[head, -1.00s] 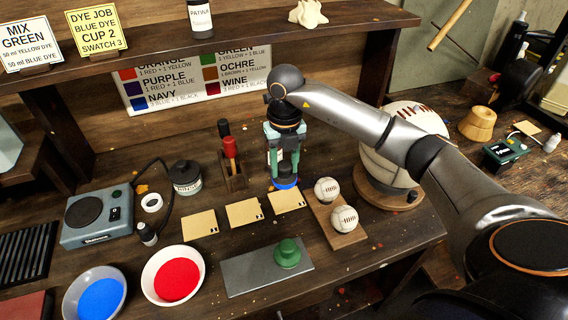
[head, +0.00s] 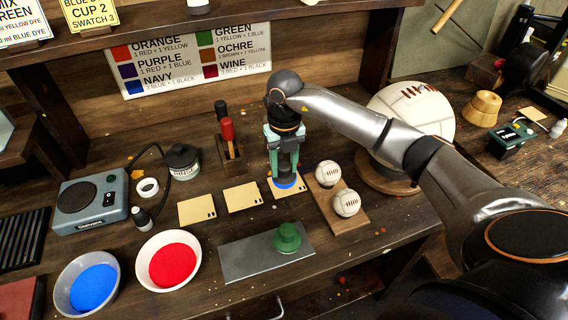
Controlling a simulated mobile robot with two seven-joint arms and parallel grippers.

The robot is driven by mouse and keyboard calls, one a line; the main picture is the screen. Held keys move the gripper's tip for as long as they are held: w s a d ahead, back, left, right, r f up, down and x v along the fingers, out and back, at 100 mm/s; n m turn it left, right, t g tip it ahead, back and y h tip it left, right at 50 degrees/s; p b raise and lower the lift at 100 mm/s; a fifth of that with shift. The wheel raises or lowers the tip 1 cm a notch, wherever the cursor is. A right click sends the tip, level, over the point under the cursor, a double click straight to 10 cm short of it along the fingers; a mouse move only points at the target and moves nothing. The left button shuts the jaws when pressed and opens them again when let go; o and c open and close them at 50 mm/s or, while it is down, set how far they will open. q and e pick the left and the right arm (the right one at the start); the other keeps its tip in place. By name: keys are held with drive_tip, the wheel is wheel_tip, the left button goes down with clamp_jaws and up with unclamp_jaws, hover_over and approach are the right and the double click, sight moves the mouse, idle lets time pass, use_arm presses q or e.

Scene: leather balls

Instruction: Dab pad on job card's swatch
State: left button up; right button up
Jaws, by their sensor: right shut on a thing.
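My right gripper (head: 286,165) points down and is shut on a dark pad (head: 286,175) with a blue underside. The pad is over the rightmost tan swatch (head: 299,190), covering its middle; I cannot tell whether it touches. Two other tan swatches, the left one (head: 196,210) and the middle one (head: 242,197), lie bare to its left. The yellow job card (head: 92,14), cut off at the top, reads blue dye, cup 2, swatch 3. The blue dye cup (head: 65,300) stands front left, beside the red dye cup (head: 139,275). My left gripper is out of view.
A green-knobbed pad (head: 287,238) rests on a grey plate (head: 240,262) in front. Two balls (head: 347,203) sit on a wooden board (head: 335,222) close right of the swatch. A holder with red-handled tool (head: 228,135) stands behind left.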

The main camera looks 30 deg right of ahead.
drive_tip(key=shift+f, duration=0.4)
idle(1.3)
idle(1.8)
drive_tip(key=shift+r+p, duration=1.85)
drive_tip(key=shift+r, duration=1.7)
